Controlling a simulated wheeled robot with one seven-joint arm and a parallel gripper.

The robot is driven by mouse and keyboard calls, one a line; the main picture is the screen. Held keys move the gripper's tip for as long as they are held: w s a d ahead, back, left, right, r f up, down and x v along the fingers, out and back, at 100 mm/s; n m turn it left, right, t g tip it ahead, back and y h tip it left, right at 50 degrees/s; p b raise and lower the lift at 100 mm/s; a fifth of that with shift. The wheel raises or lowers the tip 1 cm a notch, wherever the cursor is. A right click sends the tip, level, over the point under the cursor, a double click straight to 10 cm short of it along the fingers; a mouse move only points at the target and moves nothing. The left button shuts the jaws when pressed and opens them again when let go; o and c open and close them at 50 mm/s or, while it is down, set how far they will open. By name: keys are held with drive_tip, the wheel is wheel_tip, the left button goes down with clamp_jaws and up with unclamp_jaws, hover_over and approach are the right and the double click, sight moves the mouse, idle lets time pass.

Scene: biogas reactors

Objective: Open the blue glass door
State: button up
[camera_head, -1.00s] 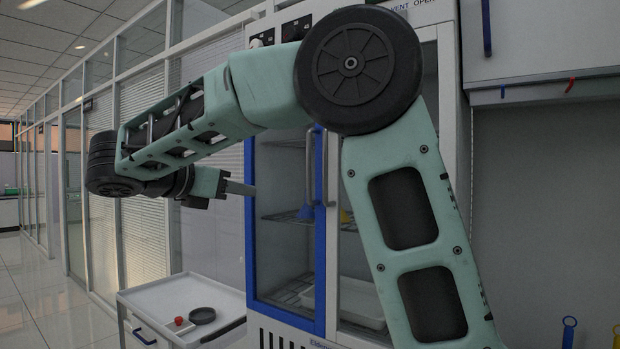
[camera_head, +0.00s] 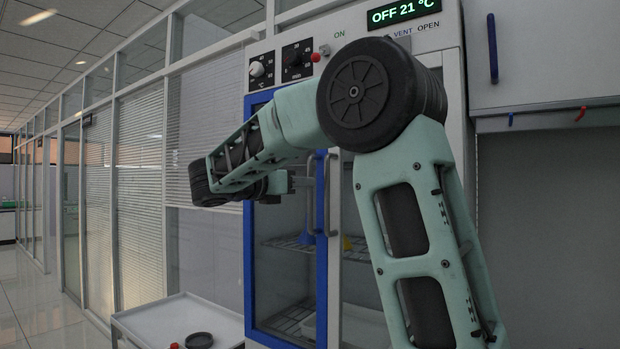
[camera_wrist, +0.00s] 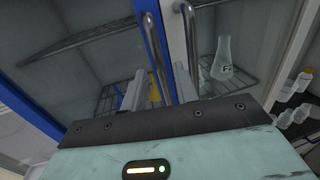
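The blue glass door (camera_head: 253,230) is the left door of a white cabinet and looks shut. Its blue frame and vertical handle (camera_head: 311,195) show in the head view; the handle also shows in the wrist view (camera_wrist: 156,48). My gripper (camera_head: 298,184) is just left of the handle in the head view, partly hidden by my arm. In the wrist view my gripper (camera_wrist: 159,88) is open, its fingers apart. The handle lies between the finger lines; I cannot tell whether it touches them. The right door's handle (camera_wrist: 189,40) is just right of my right finger.
A control panel (camera_head: 283,62) with knobs and a lit display (camera_head: 403,12) is above the doors. A white cart (camera_head: 165,318) with a dark round dish (camera_head: 199,340) stands at lower left. A glass flask (camera_wrist: 223,58) is behind the right door. Floor is free at far left.

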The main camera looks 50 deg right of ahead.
drive_tip(key=shift+s+d+p, duration=0.2)
drive_tip(key=shift+d+p, duration=0.15)
drive_tip(key=shift+d, duration=1.5)
clamp_jaws()
